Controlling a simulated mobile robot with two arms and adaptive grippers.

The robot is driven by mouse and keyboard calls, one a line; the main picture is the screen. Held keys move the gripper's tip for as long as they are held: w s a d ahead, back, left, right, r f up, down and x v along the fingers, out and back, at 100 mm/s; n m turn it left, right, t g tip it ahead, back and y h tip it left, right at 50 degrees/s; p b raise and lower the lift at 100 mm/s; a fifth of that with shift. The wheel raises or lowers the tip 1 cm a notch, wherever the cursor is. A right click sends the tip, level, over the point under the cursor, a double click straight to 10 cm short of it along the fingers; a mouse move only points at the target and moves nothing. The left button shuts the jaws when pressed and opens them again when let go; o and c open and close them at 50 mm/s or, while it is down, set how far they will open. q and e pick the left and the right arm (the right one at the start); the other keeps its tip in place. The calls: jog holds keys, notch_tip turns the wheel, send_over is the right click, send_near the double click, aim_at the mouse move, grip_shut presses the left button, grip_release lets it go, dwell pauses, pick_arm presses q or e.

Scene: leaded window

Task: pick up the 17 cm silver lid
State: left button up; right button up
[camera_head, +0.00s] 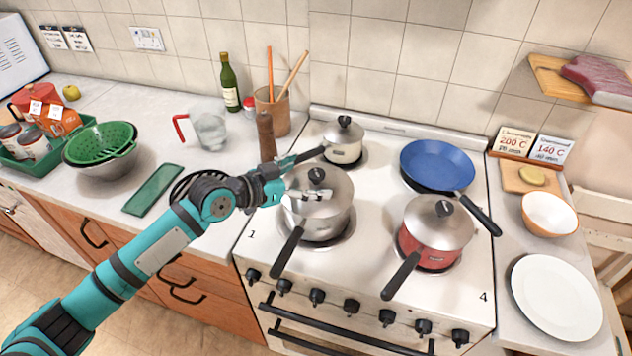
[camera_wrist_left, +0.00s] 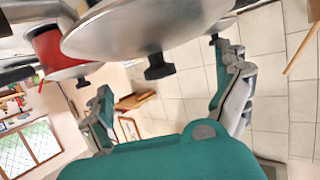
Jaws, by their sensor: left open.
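Three silver lids with black knobs sit on pots on the stove; I cannot tell sizes in cm. The largest-looking lid (camera_head: 335,187) is on the silver pot (camera_head: 326,225) at the front left. Another lid (camera_head: 452,232) is on the red pot (camera_head: 440,260), and a smaller one (camera_head: 343,133) is on the cream pot (camera_head: 345,154) behind. My left gripper (camera_head: 318,174) is open and empty at the front-left lid, its fingers either side of the knob in the picture. In the left wrist view that lid (camera_wrist_left: 120,30) and its knob (camera_wrist_left: 158,66) show beyond the open fingers (camera_wrist_left: 170,98); contact is unclear.
A blue pan (camera_head: 437,165) is at the stove's back right. A pepper mill (camera_head: 266,137), utensil pot (camera_head: 272,112) and glass jug (camera_head: 209,130) stand left of the stove. A white plate (camera_head: 556,297) and bowl (camera_head: 549,213) are on the right.

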aim_at(310, 176)
pick_arm(q)
jog(key=x, duration=0.2)
jog(key=shift+w+d+p, duration=0.15)
jog(key=shift+d+p, duration=0.1)
jog(key=shift+p, duration=0.05)
jog(key=shift+w+d+f, duration=0.15)
jog(key=shift+w+d, duration=0.05)
jog(key=shift+d, duration=0.05)
jog(key=shift+a, duration=0.1)
jog(key=shift+c, duration=0.3)
pick_arm(e)
jog(key=shift+s+a+r, duration=0.55)
jog(key=shift+s+a, duration=0.25)
jog(key=shift+a, duration=0.1)
